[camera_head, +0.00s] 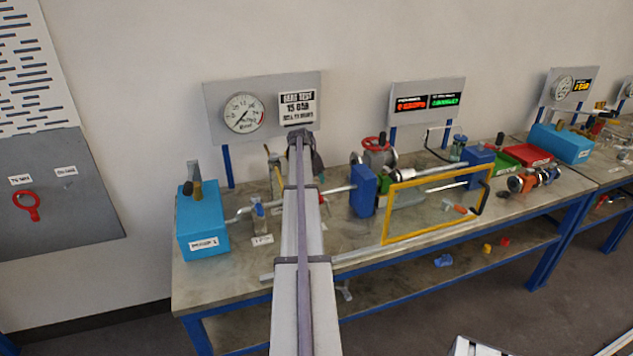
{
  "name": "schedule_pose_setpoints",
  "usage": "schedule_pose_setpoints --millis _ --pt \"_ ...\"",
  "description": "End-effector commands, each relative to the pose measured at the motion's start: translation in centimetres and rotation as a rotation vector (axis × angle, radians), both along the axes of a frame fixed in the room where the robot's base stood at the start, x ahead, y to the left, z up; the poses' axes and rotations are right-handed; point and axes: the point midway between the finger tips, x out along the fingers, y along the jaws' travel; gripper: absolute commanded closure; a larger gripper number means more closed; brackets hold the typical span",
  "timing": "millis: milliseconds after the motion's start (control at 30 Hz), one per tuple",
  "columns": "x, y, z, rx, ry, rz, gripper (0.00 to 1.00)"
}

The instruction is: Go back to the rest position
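My arm reaches up from the bottom middle of the head view, out over the workbench (226,292). Its far end, with my gripper (303,150), shows as a small dark shape in front of the left gauge panel (216,102). The fingers are too small and too covered by the arm to tell open from shut, or whether anything is held. The arm hides part of the bench and the pipework behind it.
A blue box (203,228) stands at the bench's left end. Right of my arm are a blue block (363,190), a red handwheel valve (378,152) and a yellow frame (436,234). A second bench (618,176) adjoins at right. Floor is open in front.

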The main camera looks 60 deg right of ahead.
Motion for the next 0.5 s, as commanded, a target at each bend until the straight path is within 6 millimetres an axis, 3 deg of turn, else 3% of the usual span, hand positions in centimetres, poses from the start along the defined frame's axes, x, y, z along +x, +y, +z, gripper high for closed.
schedule_pose_setpoints --millis 33,133,500 --pt "0.2 0.3 2.6 0.000 0.000 0.000 0.48" --pt "0.6 0.6 4.0 0.000 0.000 0.000 0.48" --pt "0.8 0.8 3.9 0.000 0.000 -0.001 0.48"
